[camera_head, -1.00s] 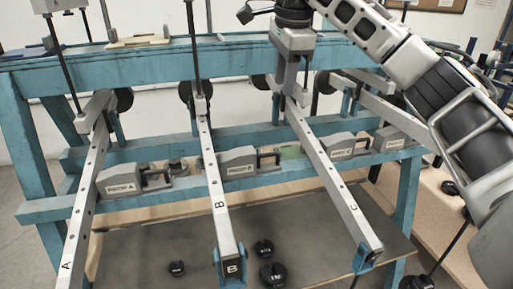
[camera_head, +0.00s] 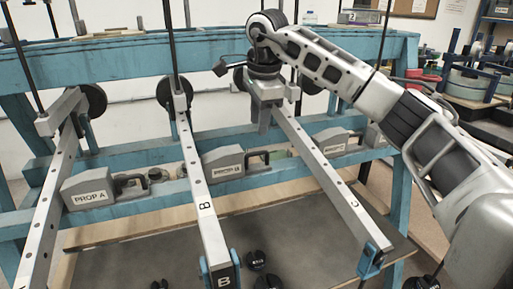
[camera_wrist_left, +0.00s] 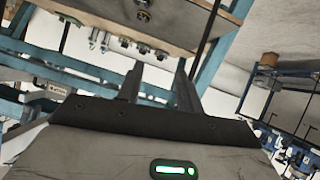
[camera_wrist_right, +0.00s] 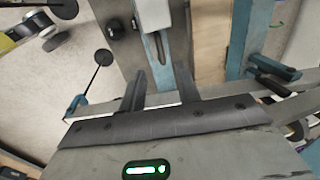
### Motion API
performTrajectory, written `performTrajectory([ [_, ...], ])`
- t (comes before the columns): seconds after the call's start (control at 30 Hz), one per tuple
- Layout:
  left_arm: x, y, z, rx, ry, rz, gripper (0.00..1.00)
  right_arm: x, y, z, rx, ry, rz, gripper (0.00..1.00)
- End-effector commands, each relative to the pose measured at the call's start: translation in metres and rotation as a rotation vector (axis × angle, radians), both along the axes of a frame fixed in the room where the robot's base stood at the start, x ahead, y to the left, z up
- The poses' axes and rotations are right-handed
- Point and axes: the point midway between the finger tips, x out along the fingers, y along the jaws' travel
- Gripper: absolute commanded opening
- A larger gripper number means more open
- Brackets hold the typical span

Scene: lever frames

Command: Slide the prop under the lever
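Three grey perforated levers slope from the blue frame towards me: lever A (camera_head: 52,195), lever B (camera_head: 202,190) and lever C (camera_head: 330,180). Prop A (camera_head: 90,190), prop B (camera_head: 224,166) and prop C (camera_head: 331,142) are grey handled blocks on the blue rail, beside the levers. My right gripper (camera_head: 264,122) points down by lever C's far end; contact is unclear. In the right wrist view its fingers (camera_wrist_right: 160,92) are apart and hold nothing visible. My left gripper is outside the head view; its fingers (camera_wrist_left: 157,88) are apart and empty in the left wrist view.
The blue top beam (camera_head: 130,55) crosses behind the levers, with dark hanging rods and round black discs. Several black weights (camera_head: 257,258) are near the levers' front ends. A fourth prop is partly hidden by my right arm. A grey board (camera_head: 290,225) lies below.

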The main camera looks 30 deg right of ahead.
Motion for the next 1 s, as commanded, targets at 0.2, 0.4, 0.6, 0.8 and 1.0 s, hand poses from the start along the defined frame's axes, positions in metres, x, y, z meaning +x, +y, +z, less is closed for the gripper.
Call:
performTrajectory([
  [0.2,0.001,0.000,0.002,-0.002,-0.013,0.000,0.36,0.008,-0.002,-0.046,0.001,0.002,-0.001,0.33],
  [0.4,0.002,-0.001,0.002,-0.002,-0.016,-0.001,0.36,0.013,-0.004,-0.071,-0.001,0.001,-0.001,0.33],
  [0.6,0.001,-0.001,0.001,-0.001,-0.014,-0.002,0.36,0.015,-0.004,-0.078,0.000,0.000,0.000,0.33],
  [0.8,0.000,-0.001,0.000,0.000,-0.012,-0.004,0.36,0.015,-0.004,-0.078,0.000,0.000,0.000,0.33],
  [1.0,0.000,-0.001,-0.001,0.000,-0.010,-0.004,0.36,0.015,-0.004,-0.078,0.000,0.000,0.000,0.00],
])
